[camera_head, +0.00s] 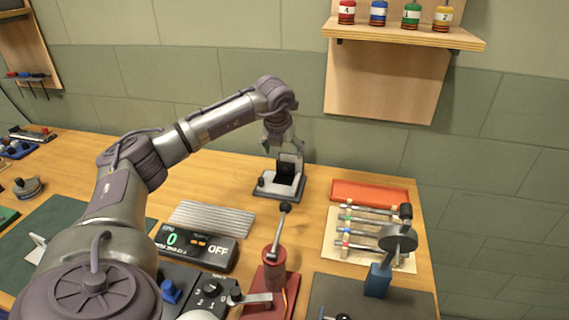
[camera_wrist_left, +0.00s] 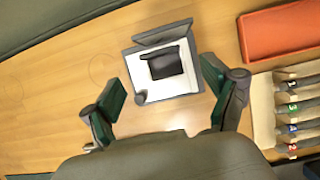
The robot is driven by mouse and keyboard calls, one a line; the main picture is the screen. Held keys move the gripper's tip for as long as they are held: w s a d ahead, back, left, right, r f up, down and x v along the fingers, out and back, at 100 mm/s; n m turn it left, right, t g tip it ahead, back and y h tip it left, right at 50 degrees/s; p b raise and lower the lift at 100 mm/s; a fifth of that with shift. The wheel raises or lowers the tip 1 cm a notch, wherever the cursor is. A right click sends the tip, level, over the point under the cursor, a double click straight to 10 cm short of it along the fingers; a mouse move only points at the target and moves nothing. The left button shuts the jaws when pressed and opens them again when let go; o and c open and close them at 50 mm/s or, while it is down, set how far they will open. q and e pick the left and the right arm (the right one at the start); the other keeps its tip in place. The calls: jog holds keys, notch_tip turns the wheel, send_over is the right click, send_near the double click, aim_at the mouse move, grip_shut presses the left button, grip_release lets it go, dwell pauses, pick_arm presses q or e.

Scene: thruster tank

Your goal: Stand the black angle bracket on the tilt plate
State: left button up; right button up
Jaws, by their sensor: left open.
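The black angle bracket (camera_head: 286,171) is on the tilt plate (camera_head: 267,184) at the back middle of the bench. In the left wrist view the bracket (camera_wrist_left: 166,64) shows as a dark block on the white face of the plate (camera_wrist_left: 178,85). My left gripper (camera_head: 287,153) is directly above the plate, its fingers pointing down. In the left wrist view its green-padded fingers (camera_wrist_left: 163,92) are spread apart, with the bracket ahead between them and no visible contact. Whether the bracket touches the plate all along its base cannot be told. My right gripper is not in view.
An orange tray (camera_head: 370,192) and a rack of coloured-tagged rods (camera_head: 345,235) lie to the right. A ribbed grey plate (camera_head: 212,218), a display box (camera_head: 195,246) and a red lever stand (camera_head: 272,270) are in front. Bare wood lies left of the tilt plate.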

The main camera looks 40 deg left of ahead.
pick_arm(q)
jog(key=shift+v, duration=1.95)
